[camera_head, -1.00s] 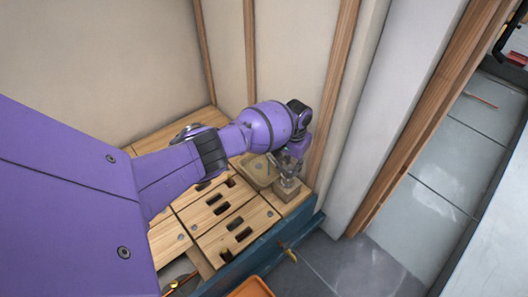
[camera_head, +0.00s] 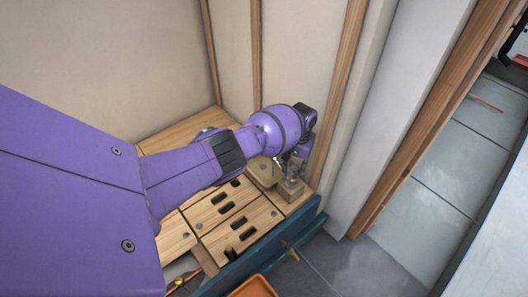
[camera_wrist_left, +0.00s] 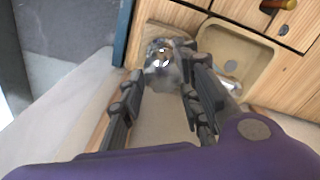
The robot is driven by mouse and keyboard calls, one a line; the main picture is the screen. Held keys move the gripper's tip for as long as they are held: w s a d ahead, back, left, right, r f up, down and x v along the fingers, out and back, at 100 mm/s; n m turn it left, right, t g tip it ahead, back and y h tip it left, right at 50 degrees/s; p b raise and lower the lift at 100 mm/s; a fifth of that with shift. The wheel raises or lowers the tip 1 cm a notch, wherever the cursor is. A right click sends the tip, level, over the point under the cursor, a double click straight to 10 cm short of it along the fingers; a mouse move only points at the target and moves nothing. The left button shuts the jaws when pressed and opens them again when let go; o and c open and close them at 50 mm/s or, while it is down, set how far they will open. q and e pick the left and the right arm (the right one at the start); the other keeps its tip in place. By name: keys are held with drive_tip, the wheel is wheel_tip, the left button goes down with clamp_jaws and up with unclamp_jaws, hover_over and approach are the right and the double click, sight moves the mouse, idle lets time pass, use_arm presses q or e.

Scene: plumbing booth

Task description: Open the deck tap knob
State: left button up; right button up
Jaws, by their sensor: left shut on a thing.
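The deck tap knob (camera_wrist_left: 162,57) is a clear and chrome piece in the left wrist view. It sits on a wooden block (camera_head: 289,190) at the right corner of the wooden deck (camera_head: 243,222). My left gripper (camera_wrist_left: 163,72) has its two dark fingers on either side of the knob and is shut on it. In the head view the left gripper (camera_head: 295,163) is small and partly hides the knob. How far the knob is turned cannot be told. My right gripper is in neither view.
A shallow basin (camera_wrist_left: 232,55) lies beside the knob. The deck has several dark slots and a blue front edge (camera_head: 262,252) with a brass fitting (camera_head: 291,252). Walls with wooden posts stand close behind. An orange tray (camera_head: 254,287) shows below.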

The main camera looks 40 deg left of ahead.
sight(297, 169)
use_arm(q)
drive_tip(key=o, duration=1.1)
drive_tip(key=shift+w+d, duration=0.15)
drive_tip(key=shift+d, duration=0.3)
drive_tip(key=shift+a, duration=0.1)
drive_tip(key=shift+r, duration=0.1)
wheel_tip(297, 169, up, 12)
